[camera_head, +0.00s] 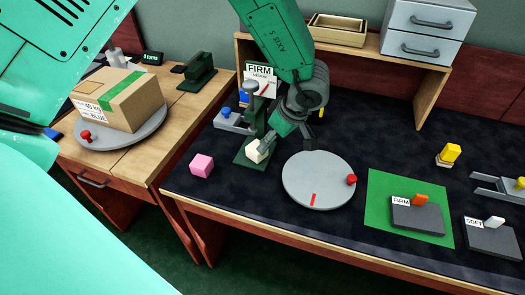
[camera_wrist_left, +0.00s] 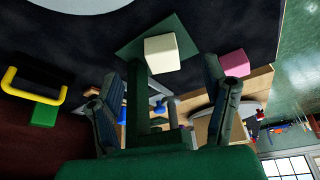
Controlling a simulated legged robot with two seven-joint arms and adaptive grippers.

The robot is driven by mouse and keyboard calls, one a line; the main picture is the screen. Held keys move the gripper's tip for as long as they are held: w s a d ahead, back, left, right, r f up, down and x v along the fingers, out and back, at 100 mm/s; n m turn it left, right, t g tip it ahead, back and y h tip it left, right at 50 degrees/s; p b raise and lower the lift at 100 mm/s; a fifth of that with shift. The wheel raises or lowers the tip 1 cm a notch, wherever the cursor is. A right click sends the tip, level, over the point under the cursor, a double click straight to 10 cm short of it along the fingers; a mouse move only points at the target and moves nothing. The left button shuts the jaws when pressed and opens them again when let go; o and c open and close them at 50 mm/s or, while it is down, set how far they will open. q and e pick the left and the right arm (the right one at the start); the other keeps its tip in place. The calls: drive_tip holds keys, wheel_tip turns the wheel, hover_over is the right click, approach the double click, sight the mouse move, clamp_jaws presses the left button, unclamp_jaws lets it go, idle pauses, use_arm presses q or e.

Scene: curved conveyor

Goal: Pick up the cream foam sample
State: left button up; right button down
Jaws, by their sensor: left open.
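The cream foam sample (camera_head: 257,150) is a small cube on the dark green base of a test stand (camera_head: 246,161), on the dark bench mat. My left gripper (camera_head: 275,138) is just to the right of it and close above the bench, partly hiding the stand. In the left wrist view the cream cube (camera_wrist_left: 161,55) shows beyond the open fingers (camera_wrist_left: 161,72), roughly centred between them, with nothing held. I cannot tell whether a finger touches it. My right gripper is not in view.
A pink cube (camera_head: 201,165) lies left of the stand. A grey disc (camera_head: 318,188) with a red knob is to the right, then a green mat (camera_head: 380,222) with a FIRM block (camera_head: 417,214). A FIRM card (camera_head: 261,80) stands behind. A box (camera_head: 123,102) sits on the left table.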

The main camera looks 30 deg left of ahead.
sight(263, 159)
use_arm(q)
drive_tip(key=a+f, duration=0.3)
drive_tip(key=f, duration=0.1)
drive_tip(key=shift+w+a, duration=0.2)
drive_tip(key=shift+w, duration=0.1)
drive_tip(key=shift+a+f, duration=0.2)
drive_tip(key=shift+a+f+b, duration=0.1)
drive_tip(key=shift+f+b, duration=0.2)
drive_tip(key=shift+f, duration=0.1)
wheel_tip(263, 159, down, 2)
drive_tip(key=shift+f, duration=0.1)
drive_tip(key=shift+w+d+f+b, duration=0.2)
drive_tip(key=shift+f+b, duration=0.1)
drive_tip(key=shift+f, duration=0.2)
drive_tip(key=shift+a, duration=0.3)
drive_tip(key=shift+a+f, duration=0.15)
drive_tip(key=shift+a, duration=0.35)
drive_tip(key=c, duration=0.8)
drive_tip(key=shift+d, duration=0.5)
drive_tip(key=shift+c, duration=0.6)
drive_tip(key=shift+r, duration=0.2)
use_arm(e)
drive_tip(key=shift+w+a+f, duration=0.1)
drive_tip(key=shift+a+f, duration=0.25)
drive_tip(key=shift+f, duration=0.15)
